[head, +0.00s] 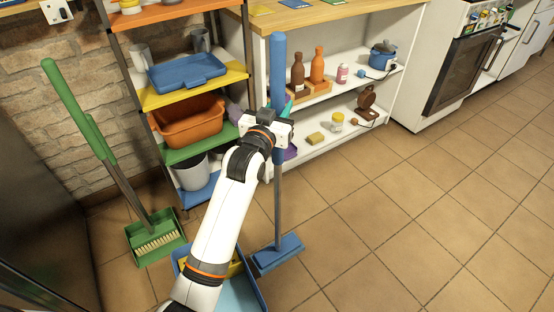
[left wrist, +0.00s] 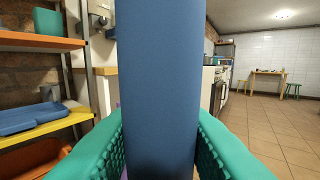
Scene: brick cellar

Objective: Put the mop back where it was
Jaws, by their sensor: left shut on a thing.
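The mop has a thick blue handle (head: 278,65), a grey lower pole and a flat blue head (head: 277,255). It stands close to upright in front of the white shelf unit. My left gripper (head: 279,128) is shut on the blue handle. In the left wrist view the handle (left wrist: 160,80) fills the middle, between the green finger pads of my left gripper (left wrist: 160,140). The mop head is at or just above the tiled floor; I cannot tell if it touches. My right gripper is not in view.
A green broom (head: 85,120) stands in a green dustpan (head: 155,240) at the left. A blue tray-like container (head: 243,295) with something yellow lies partly behind my arm. A rack with a blue tray (head: 187,72) and an orange tub (head: 190,122) stands behind. Floor at right is clear.

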